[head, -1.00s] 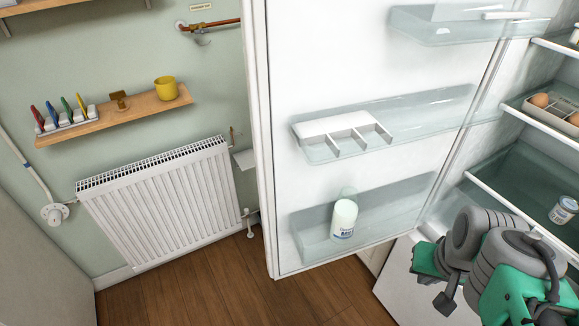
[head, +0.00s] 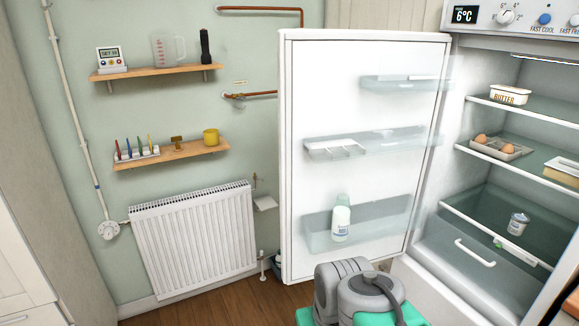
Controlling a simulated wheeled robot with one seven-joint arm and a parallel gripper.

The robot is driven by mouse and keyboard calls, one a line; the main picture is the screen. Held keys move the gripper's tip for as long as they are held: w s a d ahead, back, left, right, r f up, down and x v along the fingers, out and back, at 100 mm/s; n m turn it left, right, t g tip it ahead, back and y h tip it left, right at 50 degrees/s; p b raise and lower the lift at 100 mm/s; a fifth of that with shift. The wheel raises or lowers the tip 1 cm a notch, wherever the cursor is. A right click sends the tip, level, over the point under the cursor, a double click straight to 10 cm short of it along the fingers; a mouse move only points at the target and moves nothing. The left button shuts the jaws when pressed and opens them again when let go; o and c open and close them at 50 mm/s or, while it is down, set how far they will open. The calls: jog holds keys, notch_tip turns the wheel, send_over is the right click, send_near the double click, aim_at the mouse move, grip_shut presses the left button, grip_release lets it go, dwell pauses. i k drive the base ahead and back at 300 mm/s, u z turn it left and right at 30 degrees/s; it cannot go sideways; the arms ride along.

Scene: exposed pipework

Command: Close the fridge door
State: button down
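The white fridge door (head: 362,95) stands wide open in the head view, its inner side facing me. Its shelves hold a milk bottle (head: 341,219) and a white divided tray (head: 335,149). The door's hinge side is at the right, beside the open fridge (head: 430,250); its free edge is at the left. My grey and green arm shows at the bottom, in front of the door's lower edge. My gripper's fingers cannot be made out, so I cannot tell whether they are open or shut or touch anything.
In the fridge are a butter dish (head: 510,95), eggs in a tray (head: 500,148) and a small tub (head: 518,224). A white radiator (head: 195,243) is on the wall left of the door. Wooden shelves (head: 160,70) hang above it. Wooden floor (head: 215,300) shows below the radiator.

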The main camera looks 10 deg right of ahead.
aim_at(342, 129)
jog(key=u, duration=0.75)
jog(key=i, duration=1.25)
jog(key=u, duration=0.4)
jog(key=i, duration=0.95)
jog(key=z, duration=1.2)
jog(key=i, duration=0.9)
jog(key=z, duration=0.95)
